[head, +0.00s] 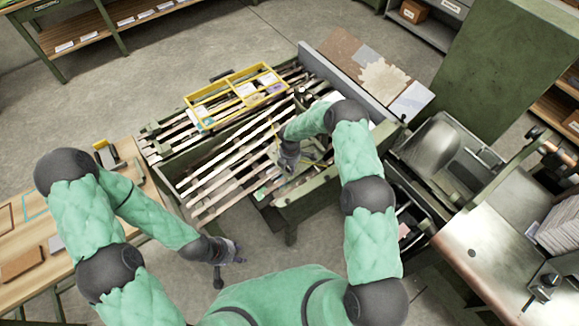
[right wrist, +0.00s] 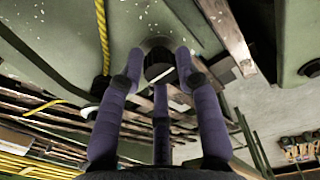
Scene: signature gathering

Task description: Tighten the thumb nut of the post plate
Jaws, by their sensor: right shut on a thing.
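The thumb nut (right wrist: 158,58) is a dark round knob on the pale green post plate (right wrist: 185,25) in the right wrist view. The purple fingers of my right gripper (right wrist: 160,82) are closed around the nut from several sides. In the head view my right gripper (head: 288,160) is over the slatted machine, and the nut is hidden there. My left gripper (head: 234,252) hangs over the floor at the lower middle, away from the machine. Its fingers are too small to read.
The slatted machine (head: 225,165) carries a yellow divided frame (head: 238,92). A wooden bench (head: 130,175) stands at left, and a metal table (head: 490,250) at right. A yellow braided cord (right wrist: 102,35) runs beside my right fingers. The floor around my left gripper is clear.

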